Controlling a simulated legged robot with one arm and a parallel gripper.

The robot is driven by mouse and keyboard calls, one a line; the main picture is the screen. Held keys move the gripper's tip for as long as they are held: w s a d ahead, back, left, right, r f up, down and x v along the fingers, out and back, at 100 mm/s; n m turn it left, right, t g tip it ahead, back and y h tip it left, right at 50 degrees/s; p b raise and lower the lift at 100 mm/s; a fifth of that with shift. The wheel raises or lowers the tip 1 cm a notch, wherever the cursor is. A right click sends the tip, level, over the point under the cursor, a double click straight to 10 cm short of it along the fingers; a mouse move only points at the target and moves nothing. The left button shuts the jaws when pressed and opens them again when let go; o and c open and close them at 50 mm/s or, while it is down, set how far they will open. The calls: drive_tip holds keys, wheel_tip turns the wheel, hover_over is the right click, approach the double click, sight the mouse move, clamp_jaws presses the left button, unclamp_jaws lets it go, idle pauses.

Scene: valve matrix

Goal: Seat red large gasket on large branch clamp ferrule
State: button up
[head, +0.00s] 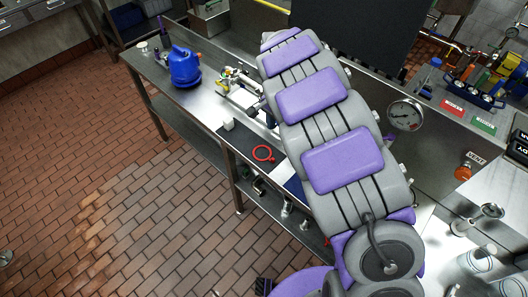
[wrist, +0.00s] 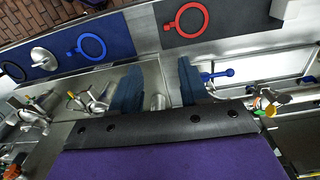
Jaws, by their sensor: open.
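The red large gasket (head: 270,156) is a ring with a small tab. It lies flat on a dark mat (head: 236,140) by the bench's front edge. In the wrist view the gasket (wrist: 206,21) lies near the top, beyond my fingers. My gripper (wrist: 158,82) is open, with two dark blue fingers apart and nothing held. A short metal cylinder (wrist: 158,102) shows between the fingers, below them. I cannot tell whether it is the large branch clamp ferrule. My grey and purple arm hides much of the bench in the head view, including the gripper.
A blue gasket (wrist: 105,47) and a steel round part (wrist: 43,59) lie on a blue mat. A black gasket (wrist: 14,71) lies at the far left. A white block (head: 228,124) stands by the red gasket. A blue jug (head: 185,68) and valve fittings (head: 238,82) stand farther back.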

drive_tip(key=a, duration=0.1)
drive_tip(key=b, duration=0.2)
hover_over(273, 158)
drive_tip(key=f, duration=1.2)
drive_tip(key=shift+s+a+f, duration=0.25)
drive_tip(key=shift+a+f, duration=0.1)
drive_tip(key=f, duration=0.3)
drive_tip(key=f+b, duration=0.1)
drive_tip(key=f, duration=0.1)
drive_tip(key=shift+w+d+f, duration=0.15)
drive_tip(key=shift+d+f, duration=0.15)
clamp_jaws()
